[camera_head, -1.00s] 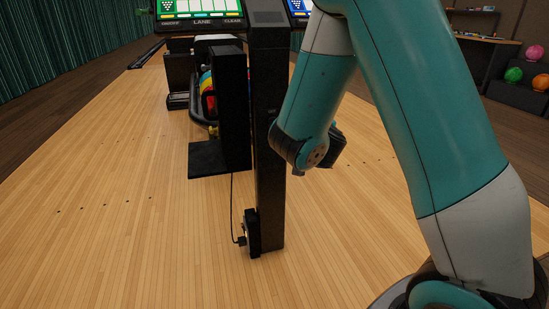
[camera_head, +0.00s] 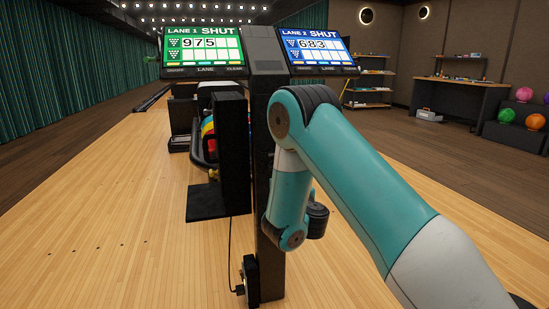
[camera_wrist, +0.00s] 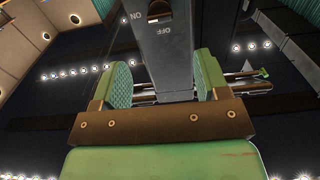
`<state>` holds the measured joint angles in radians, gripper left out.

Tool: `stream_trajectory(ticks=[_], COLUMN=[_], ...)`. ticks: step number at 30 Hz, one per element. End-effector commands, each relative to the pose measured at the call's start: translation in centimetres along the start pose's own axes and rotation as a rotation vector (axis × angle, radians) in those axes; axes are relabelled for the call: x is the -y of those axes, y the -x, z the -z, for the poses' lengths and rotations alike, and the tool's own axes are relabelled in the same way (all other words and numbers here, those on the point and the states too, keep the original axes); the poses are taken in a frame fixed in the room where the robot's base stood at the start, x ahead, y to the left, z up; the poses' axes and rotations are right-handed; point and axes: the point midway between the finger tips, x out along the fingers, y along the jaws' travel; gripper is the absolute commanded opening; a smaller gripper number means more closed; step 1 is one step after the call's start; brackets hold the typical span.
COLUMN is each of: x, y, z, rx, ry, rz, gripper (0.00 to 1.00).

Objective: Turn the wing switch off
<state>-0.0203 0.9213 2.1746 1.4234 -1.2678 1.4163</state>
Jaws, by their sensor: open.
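In the wrist view, a dark, rounded piece that looks like the wing switch (camera_wrist: 159,11) is at the top edge, partly cut off. It sits on a grey panel (camera_wrist: 165,45) with ON and OFF lettering that reads upside down. My gripper (camera_wrist: 163,62) is open, with its two green padded fingers apart and nothing held between them. The panel shows beyond and between the fingers, and the switch lies past their tips. I cannot tell the switch's exact setting. In the head view, the fingers and the switch are not visible; my arm's end is by the black post (camera_head: 268,170).
A green Lane 1 screen (camera_head: 203,45) and a blue Lane 2 screen (camera_head: 317,45) flank the post top. A ball return with coloured balls (camera_head: 208,135) stands behind a black panel (camera_head: 235,150). Shelves (camera_head: 368,85) and a dark desk (camera_head: 455,100) stand at the back right. Left floor is clear.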

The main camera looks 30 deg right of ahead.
Motion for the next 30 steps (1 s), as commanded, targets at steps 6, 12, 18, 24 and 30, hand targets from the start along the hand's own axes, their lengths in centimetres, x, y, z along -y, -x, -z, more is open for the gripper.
stream_trajectory(ticks=[6,12,18,24,30], x=[-0.1,-0.1,-0.1,-0.2,-0.2], y=[-2.1,-4.1,-6.3,-8.3,-10.2], z=[0.8,0.8,0.8,0.5,0.1], rx=[0.002,0.0,-0.001,0.0,-0.001], ry=[-0.001,-0.003,-0.003,-0.003,-0.003], rz=[-0.002,-0.004,-0.002,-0.005,-0.007], gripper=[0.68,0.68,0.68,0.68,0.68])
